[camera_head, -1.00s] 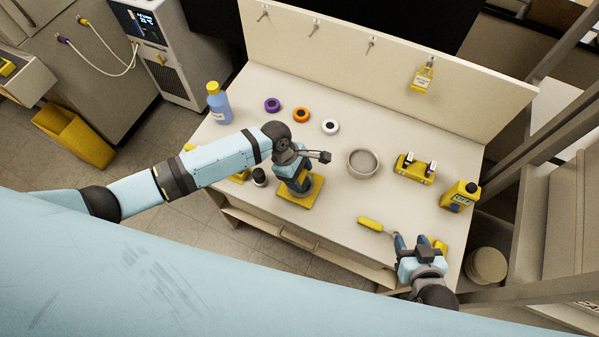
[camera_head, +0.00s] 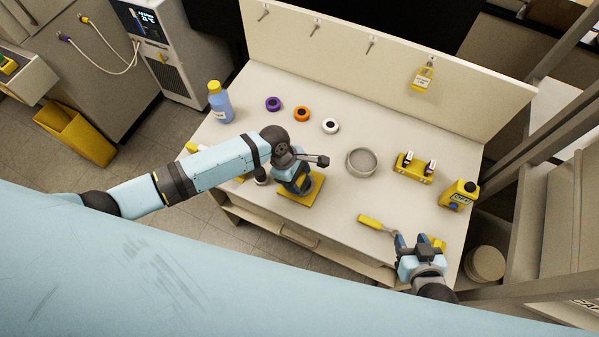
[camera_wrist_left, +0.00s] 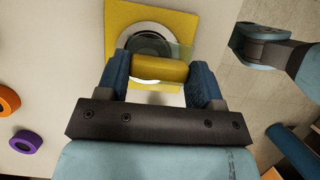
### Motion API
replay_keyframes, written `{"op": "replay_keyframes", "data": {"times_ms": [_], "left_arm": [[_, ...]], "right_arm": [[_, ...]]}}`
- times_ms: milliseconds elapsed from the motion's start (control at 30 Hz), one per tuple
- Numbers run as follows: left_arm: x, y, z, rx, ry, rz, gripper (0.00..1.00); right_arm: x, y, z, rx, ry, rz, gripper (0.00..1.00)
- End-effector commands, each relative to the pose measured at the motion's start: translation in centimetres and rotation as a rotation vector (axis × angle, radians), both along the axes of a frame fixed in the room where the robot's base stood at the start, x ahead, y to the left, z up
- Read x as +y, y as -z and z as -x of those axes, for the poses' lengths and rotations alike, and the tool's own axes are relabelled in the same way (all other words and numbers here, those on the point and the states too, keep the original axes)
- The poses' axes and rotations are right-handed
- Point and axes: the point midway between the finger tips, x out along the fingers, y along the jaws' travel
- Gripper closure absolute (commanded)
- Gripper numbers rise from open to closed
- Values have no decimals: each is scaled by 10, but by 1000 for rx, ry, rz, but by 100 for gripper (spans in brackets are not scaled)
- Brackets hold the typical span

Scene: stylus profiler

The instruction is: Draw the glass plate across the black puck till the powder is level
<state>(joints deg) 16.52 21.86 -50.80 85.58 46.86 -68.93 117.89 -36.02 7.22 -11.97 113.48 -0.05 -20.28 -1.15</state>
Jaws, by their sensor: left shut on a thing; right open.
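A yellow base (camera_wrist_left: 114,22) in the left wrist view carries a pale metal ring with the black puck (camera_wrist_left: 150,42) in its middle. My left gripper (camera_wrist_left: 160,76) is shut on the yellow grip of the glass plate (camera_wrist_left: 182,50). The clear glass overlaps the near part of the puck; whether it touches is unclear. Any powder on the puck cannot be made out. In the head view my left gripper (camera_head: 297,186) is above the yellow base (camera_head: 315,185) and hides the puck. My right gripper (camera_head: 417,240) is open near the front right of the table.
A yellow-handled tool (camera_head: 369,221) lies left of my right gripper. A grey round dish (camera_head: 361,162) stands right of the base. A blue bottle (camera_head: 219,103) stands at the left.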

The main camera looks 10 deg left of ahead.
Motion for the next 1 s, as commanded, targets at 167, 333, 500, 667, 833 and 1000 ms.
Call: {"op": "replay_keyframes", "data": {"times_ms": [167, 333, 500, 667, 833, 1000], "left_arm": [[0, 0, 2, 0, 0, 1, 82], [0, 0, 2, 0, 0, 1, 82], [0, 0, -1, -1, 0, 0, 82], [-2, 0, -7, -2, -1, 1, 82], [-3, 0, -14, -1, 1, 0, 82], [-4, 0, -20, 0, 0, 0, 82]], "right_arm": [[0, -1, 0, 0, 0, 0, 52], [0, -1, 0, 0, 0, 0, 52], [0, -1, 0, 0, 0, 0, 52], [0, 0, 0, -1, 0, 0, 52], [0, -1, -1, -3, -1, 0, 52], [0, 0, -2, -4, -1, 0, 52]]}}
